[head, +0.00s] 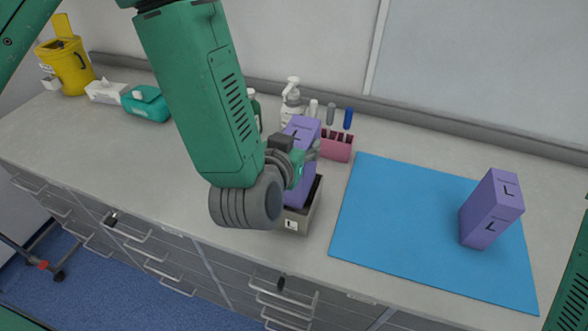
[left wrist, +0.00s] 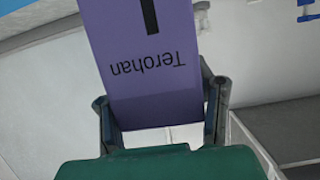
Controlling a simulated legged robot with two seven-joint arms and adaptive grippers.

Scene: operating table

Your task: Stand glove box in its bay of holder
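A purple glove box (head: 302,128) stands roughly upright at the grey holder (head: 290,222) on the counter. Its lower part goes down behind the holder's front wall; my left arm hides part of both, so I cannot tell if it rests on the bay floor. My left gripper (head: 300,163) is shut on this box. In the left wrist view the gripper's fingers (left wrist: 162,112) lie on both sides of the purple glove box (left wrist: 145,60), which shows upside-down lettering. A second purple box (head: 490,210) stands on the blue mat. My right gripper is not in view.
The blue mat (head: 400,215) covers the counter at right. Behind the holder stand a pink rack (head: 337,147) with several tubes and a white pump bottle (head: 291,100). A teal pack (head: 146,104), tissue box (head: 106,91) and yellow bin (head: 66,66) are at far left.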

